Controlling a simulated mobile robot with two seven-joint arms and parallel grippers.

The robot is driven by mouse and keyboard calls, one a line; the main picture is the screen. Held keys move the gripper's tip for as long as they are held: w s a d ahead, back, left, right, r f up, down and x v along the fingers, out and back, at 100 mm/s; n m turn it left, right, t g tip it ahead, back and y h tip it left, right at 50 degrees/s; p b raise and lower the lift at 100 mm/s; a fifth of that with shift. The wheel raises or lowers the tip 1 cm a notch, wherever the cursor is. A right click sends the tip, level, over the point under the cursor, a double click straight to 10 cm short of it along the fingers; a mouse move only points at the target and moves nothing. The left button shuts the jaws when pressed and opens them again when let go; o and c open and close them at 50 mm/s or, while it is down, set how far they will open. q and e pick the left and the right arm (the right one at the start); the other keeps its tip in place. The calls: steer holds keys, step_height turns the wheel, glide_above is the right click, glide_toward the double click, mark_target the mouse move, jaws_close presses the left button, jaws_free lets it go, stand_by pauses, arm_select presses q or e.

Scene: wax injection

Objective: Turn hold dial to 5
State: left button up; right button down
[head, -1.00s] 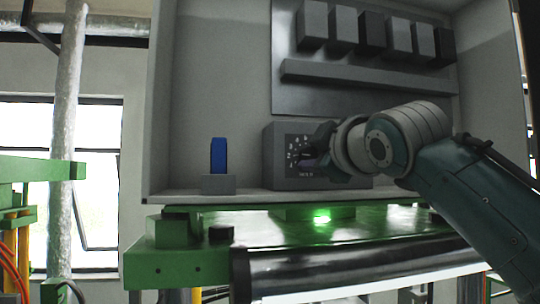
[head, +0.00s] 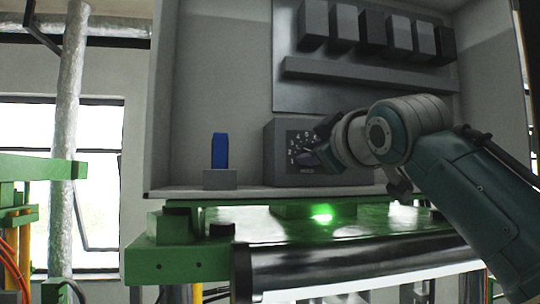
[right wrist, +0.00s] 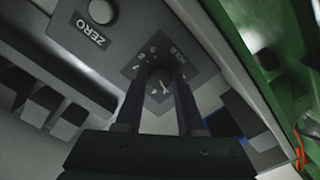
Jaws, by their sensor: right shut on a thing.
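The hold dial (right wrist: 161,83) is a dark knob with a white pointer mark, on a black face with white numerals. It also shows in the head view on the front of a grey box (head: 279,177), partly hidden by my right gripper. My right gripper (right wrist: 160,82) is shut on the dial, with one finger on each side of it. In the head view the right gripper (head: 320,148) reaches the dial face from the right. I cannot read which number the pointer meets. My left gripper is not in view.
The box stands on the floor of a grey cabinet (head: 215,60). A blue block (head: 219,150) on a grey base (head: 219,180) stands to its left. Several grey blocks (head: 344,27) line the panel above. A plate marked ZERO (right wrist: 88,28) is near the gripper.

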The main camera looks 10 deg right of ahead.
steer(key=m+b, duration=0.1)
steer(key=m, duration=0.2)
steer(key=shift+m, duration=0.4)
steer(key=m, duration=0.3)
steer(key=shift+m, duration=0.3)
steer(key=m, duration=0.3)
steer(key=shift+b, duration=0.3)
steer(key=shift+m, duration=1.5)
steer(key=c, duration=0.5)
jaws_free()
